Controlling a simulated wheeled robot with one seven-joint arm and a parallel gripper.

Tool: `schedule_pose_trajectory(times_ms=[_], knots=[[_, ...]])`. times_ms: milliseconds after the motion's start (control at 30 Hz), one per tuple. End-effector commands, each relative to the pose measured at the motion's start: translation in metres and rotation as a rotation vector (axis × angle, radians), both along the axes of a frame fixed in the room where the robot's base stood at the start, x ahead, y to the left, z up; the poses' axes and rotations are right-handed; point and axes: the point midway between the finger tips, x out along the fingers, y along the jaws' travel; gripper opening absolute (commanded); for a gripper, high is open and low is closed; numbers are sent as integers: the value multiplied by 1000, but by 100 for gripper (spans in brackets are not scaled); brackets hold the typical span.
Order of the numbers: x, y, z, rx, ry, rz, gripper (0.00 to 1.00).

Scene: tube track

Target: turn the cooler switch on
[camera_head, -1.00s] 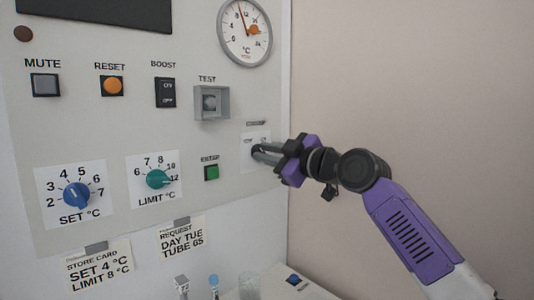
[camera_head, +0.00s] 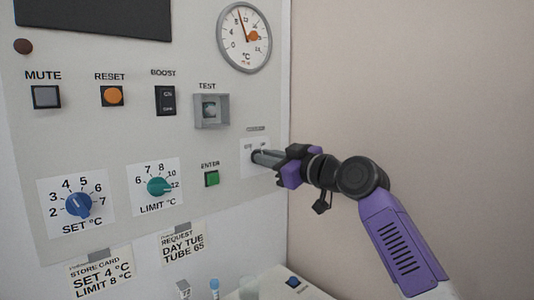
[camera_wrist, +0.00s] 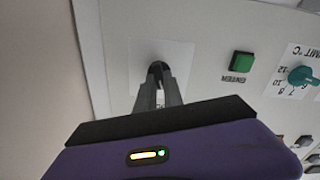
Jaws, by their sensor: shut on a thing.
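The cooler switch sits on a white plate (camera_head: 248,161) at the right edge of the panel, under a small label strip. My gripper (camera_head: 258,156) reaches it from the right, its fingers close together at the plate. In the wrist view, my gripper (camera_wrist: 159,92) is shut on the dark switch knob (camera_wrist: 157,70) in front of the white plate (camera_wrist: 180,55). The fingers hide most of the knob. I cannot read clearly which way it points; the lettering above it is too small.
Left of it are the green ENTER button (camera_head: 212,179), the TEST button in a guard frame (camera_head: 211,110), the BOOST rocker (camera_head: 165,100) and the teal LIMIT dial (camera_head: 159,186). A round gauge (camera_head: 244,38) is above. Open wall lies to the right.

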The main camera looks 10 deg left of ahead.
Motion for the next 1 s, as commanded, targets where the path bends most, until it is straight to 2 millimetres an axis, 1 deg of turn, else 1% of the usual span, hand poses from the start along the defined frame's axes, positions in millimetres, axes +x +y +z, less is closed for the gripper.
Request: schedule_pose_trajectory(times_ms=[600,1000], knots=[[2,-1,2,361,466,0,0],[4,-3,0,550,708,-1,0]])
